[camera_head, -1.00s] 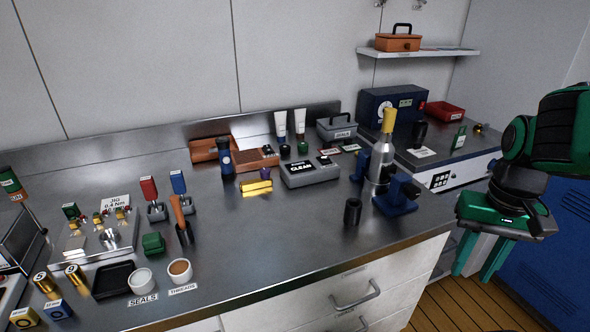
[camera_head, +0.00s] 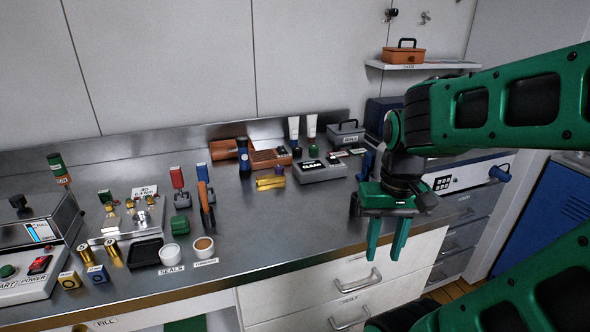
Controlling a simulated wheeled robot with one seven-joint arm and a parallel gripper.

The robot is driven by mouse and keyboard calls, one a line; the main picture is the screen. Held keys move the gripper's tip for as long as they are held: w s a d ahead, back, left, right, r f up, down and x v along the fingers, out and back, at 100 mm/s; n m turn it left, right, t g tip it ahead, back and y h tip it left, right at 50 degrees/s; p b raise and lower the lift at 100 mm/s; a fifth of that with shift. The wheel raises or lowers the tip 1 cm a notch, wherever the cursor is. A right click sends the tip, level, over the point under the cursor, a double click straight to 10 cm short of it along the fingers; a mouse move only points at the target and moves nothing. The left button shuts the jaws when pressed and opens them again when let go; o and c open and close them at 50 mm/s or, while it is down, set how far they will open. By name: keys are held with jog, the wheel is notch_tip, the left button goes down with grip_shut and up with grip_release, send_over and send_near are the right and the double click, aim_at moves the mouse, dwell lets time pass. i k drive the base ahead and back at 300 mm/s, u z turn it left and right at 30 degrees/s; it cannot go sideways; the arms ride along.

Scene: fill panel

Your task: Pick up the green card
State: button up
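My gripper (camera_head: 385,252) hangs at the right over the front edge of the counter, its two green fingers pointing down. The fingers are apart with nothing between them, so it is open and empty. I cannot make out the green card for certain. Small flat cards (camera_head: 357,151) lie at the back of the counter, right of the grey CLEAN device, too small to read. A green tag-like piece seen earlier on the dark right-hand worktop is now hidden behind my arm.
The steel counter (camera_head: 300,222) has free room in its middle. The grey CLEAN device (camera_head: 320,172), yellow cylinders (camera_head: 270,182) and white tubes stand at the back. Cups (camera_head: 204,247), a black tray (camera_head: 147,252) and a fixture crowd the left. Drawers (camera_head: 350,275) are below.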

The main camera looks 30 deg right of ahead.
aim_at(355, 149)
jog(key=k, duration=1.05)
jog(key=z, duration=0.4)
jog(key=i, duration=0.85)
